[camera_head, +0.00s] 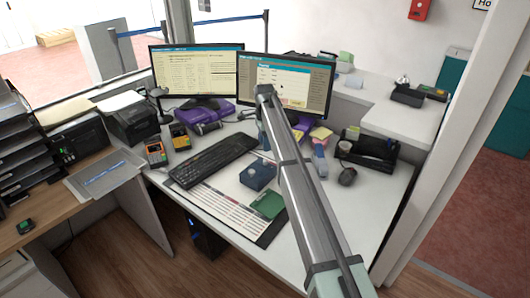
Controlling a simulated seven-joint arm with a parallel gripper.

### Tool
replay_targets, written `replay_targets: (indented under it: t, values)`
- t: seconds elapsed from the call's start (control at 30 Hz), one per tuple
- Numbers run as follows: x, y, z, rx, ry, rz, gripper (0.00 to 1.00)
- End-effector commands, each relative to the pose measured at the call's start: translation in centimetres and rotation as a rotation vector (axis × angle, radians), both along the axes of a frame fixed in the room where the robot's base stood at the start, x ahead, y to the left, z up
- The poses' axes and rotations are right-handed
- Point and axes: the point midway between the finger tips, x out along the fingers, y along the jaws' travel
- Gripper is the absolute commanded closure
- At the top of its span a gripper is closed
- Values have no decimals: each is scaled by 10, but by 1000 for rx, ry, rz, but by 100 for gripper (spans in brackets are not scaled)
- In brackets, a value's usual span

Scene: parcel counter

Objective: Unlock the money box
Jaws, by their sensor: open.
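A small dark blue box (257,175), which looks like the money box, sits on the white desk between the keyboard and my arm. A pale round spot shows on its top; I cannot tell whether it is locked, and no key can be made out. My arm reaches from the bottom right up toward the monitors, then bends down. My gripper (264,156) is small and mostly hidden by my arm, just above and behind the blue box. It is open, and it appears apart from the box.
A black keyboard (213,160) lies left of the box, and a green booklet (268,204) lies in front on a desk mat (235,218). Two monitors (195,73) stand behind. A card terminal (155,153), tape dispenser (320,162) and mouse (347,177) stand around. The desk's right front is clear.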

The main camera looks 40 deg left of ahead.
Motion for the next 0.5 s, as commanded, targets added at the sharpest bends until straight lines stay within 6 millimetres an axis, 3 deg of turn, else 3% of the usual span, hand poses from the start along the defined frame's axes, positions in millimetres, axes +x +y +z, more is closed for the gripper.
replay_targets:
  t: [0.2,0.5]
  values:
    - [1,2,37,2,-1,0,51]
    - [1,2,56,0,0,0,51]
